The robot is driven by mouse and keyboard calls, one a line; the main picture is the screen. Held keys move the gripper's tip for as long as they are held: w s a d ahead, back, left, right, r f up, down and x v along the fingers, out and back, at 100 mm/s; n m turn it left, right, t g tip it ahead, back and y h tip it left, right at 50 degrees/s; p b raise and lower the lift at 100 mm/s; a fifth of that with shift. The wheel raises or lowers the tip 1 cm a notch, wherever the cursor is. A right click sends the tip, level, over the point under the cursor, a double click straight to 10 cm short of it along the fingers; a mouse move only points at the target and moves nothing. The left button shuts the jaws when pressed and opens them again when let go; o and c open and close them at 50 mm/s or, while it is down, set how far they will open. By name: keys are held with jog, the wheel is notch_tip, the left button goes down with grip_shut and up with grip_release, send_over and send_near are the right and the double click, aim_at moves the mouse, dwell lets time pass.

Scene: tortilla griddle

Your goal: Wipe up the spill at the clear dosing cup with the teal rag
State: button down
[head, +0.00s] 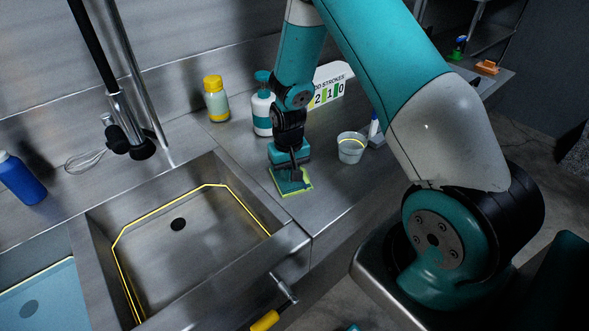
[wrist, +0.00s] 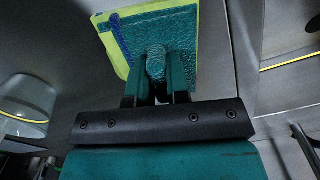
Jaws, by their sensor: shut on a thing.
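The teal rag (head: 291,186) has a yellow-green border and lies flat under my gripper (head: 294,170), on or just above the steel counter at the sink's right edge. In the wrist view, my gripper's fingers (wrist: 158,88) are shut on a raised teal nub of the rag (wrist: 181,45), which carries a dark blue stripe. The clear dosing cup (head: 351,150), with a yellow line inside, stands on the counter right of the rag and apart from it. The cup also shows at the left of the wrist view (wrist: 24,108). I cannot make out the spill.
The steel sink (head: 180,250) opens just left of the rag. A white pump bottle with a teal top (head: 262,112), a yellow-capped bottle (head: 216,104) and a numbered sign (head: 330,92) stand behind. A blue bottle (head: 20,180) stands far left.

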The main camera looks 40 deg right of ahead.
jog(key=shift+w+a+f, duration=0.1)
jog(key=shift+w+a, duration=0.1)
jog(key=shift+a, duration=0.9)
jog(key=shift+d, duration=0.15)
jog(key=c, duration=1.4)
grip_release()
jog(key=shift+r+p, duration=0.35)
jog(key=shift+r, duration=0.1)
grip_shut()
